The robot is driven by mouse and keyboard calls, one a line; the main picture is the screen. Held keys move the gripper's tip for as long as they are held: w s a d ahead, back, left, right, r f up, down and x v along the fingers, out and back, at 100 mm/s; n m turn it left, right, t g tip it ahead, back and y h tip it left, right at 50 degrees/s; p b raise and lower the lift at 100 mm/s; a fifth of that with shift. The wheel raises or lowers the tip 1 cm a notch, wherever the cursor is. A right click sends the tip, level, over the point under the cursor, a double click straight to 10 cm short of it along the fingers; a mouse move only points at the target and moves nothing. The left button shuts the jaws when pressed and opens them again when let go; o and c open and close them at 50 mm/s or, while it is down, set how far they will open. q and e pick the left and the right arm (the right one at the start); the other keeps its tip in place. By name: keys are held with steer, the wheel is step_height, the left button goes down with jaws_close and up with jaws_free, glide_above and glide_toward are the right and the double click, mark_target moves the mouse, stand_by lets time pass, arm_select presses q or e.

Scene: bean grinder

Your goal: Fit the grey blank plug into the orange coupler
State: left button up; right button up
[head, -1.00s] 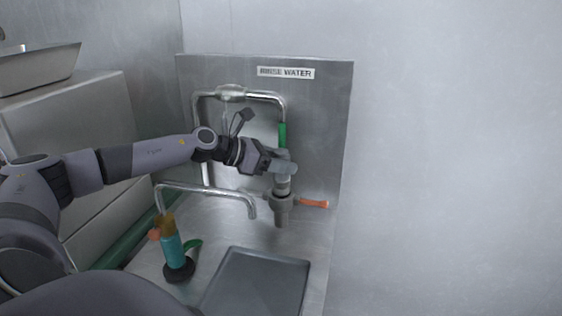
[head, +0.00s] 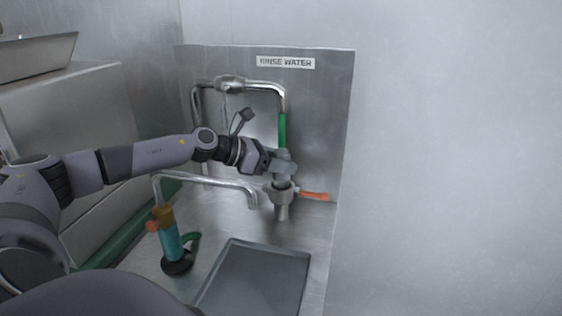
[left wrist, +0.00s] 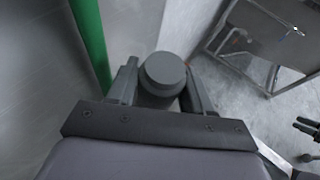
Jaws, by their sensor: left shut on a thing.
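My left gripper (head: 284,166) is shut on a grey round plug, with its fingers on both sides of it. The plug (left wrist: 163,74) shows from its rounded end in the left wrist view. In the head view, the gripper is right above a grey upright fitting (head: 282,198) with an orange lever (head: 314,196) on its right. The fingers hide much of the plug there, and I cannot tell whether it touches the fitting. I see no clearly orange coupler body. A dark forked shape at the right edge of the left wrist view may be my right gripper.
A green-sleeved pipe (head: 282,131) runs down close behind the gripper, also in the left wrist view (left wrist: 90,40). A dark tray (head: 256,281) lies in front. The wall's right is bare.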

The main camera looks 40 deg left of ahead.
arm_select(q)
steer(key=shift+f+b, duration=0.5)
steer(key=shift+f, duration=0.05)
